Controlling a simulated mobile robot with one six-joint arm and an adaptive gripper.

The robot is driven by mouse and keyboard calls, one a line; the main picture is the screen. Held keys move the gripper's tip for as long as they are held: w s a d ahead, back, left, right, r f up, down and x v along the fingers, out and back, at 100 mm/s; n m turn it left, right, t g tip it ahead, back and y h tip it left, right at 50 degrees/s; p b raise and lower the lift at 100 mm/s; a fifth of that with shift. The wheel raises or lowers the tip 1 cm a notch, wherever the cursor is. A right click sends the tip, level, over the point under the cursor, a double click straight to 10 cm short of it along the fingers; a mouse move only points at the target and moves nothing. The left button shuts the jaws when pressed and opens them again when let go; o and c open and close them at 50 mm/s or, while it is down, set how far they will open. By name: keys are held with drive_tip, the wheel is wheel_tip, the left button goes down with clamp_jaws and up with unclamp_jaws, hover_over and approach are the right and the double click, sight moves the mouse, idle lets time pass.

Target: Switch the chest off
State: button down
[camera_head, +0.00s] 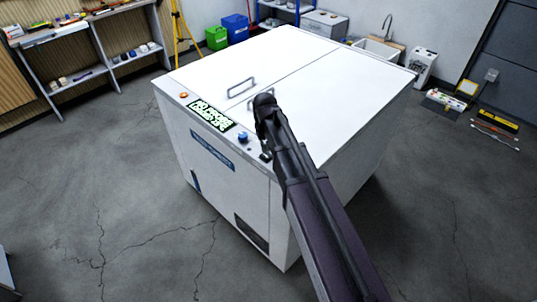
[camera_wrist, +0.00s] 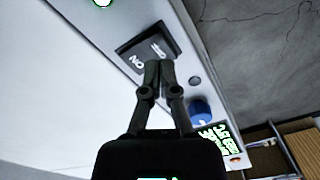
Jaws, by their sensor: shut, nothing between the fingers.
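The white chest (camera_head: 330,70) stands in the middle of the head view, its lid closed. In the wrist view a black rocker switch (camera_wrist: 136,44) sits on its top edge strip, with ON lettering on the left half and OFF on the right half. I cannot tell which half is pressed in. In the head view my arm covers much of the area around the switch. The chest's green-lit display (camera_head: 210,116) is on.
A blue knob (camera_wrist: 200,109) and a small grey button (camera_wrist: 194,81) lie along the same strip, right of my fingers. An orange button (camera_head: 184,95) is beyond the display. Lid handles (camera_head: 241,87) rise from the top. Cracked grey floor around the chest is mostly clear.

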sight(266, 156)
drive_tip(key=shift+f+b, duration=1.4)
idle(1.4)
drive_tip(key=shift+r, duration=0.15)
drive_tip(key=shift+r+p, duration=3.4)
drive_tip(key=shift+p, duration=0.15)
drive_tip(key=s+d+m, duration=0.3)
drive_tip(key=s+d, duration=1.3)
drive_tip(key=shift+d, duration=0.3)
drive_tip(key=shift+w, duration=0.1)
